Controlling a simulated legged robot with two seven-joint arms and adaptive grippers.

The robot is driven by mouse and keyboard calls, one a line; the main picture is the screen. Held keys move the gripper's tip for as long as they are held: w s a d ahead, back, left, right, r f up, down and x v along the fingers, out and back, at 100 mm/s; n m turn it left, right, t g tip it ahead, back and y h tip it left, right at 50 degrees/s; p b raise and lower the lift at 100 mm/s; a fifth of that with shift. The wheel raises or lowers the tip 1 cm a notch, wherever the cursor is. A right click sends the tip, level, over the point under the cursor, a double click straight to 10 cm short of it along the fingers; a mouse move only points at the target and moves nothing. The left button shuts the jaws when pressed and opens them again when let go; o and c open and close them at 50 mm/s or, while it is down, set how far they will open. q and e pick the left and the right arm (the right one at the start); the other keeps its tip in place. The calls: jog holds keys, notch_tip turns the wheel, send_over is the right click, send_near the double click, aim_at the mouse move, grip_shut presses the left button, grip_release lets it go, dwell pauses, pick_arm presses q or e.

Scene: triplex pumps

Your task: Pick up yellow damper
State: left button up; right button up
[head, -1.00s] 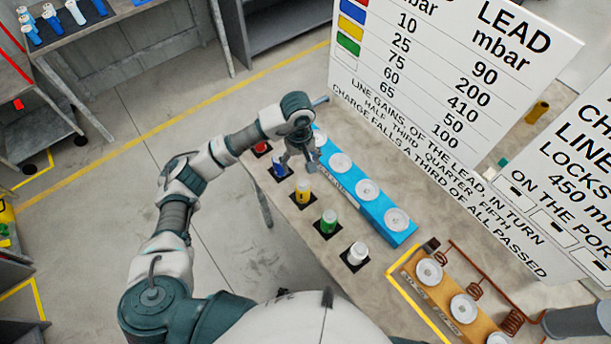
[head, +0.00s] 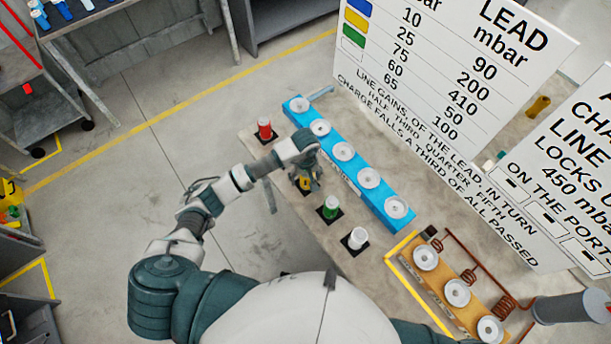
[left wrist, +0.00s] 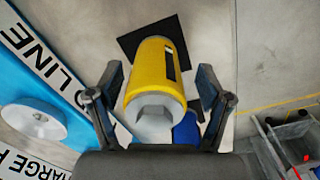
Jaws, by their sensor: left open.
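The yellow damper (head: 305,184) stands on a black square pad on the bench, mostly covered by my left gripper (head: 309,178) in the head view. In the left wrist view the yellow damper (left wrist: 155,75) shows large, its grey hexagonal end toward the camera. My left gripper (left wrist: 160,80) is open, one finger on each side of it. I cannot tell whether either finger touches it. A blue damper (left wrist: 187,130) shows partly behind it in the wrist view; my arm hides it in the head view. My right gripper is not in view.
In the same row stand a red damper (head: 264,130), a green damper (head: 331,207) and a white damper (head: 357,238). A blue block (head: 372,199) with grey discs lies close alongside. White sign boards (head: 455,110) stand behind. An orange block (head: 440,285) with copper coils is at lower right.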

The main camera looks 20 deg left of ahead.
pick_arm(q)
jog(key=shift+f, duration=0.5)
jog(key=shift+d+f, duration=0.1)
jog(key=shift+d, duration=0.2)
jog(key=shift+d, duration=0.1)
jog(key=c, duration=0.8)
jog(key=shift+a, duration=0.2)
jog(key=c, duration=0.7)
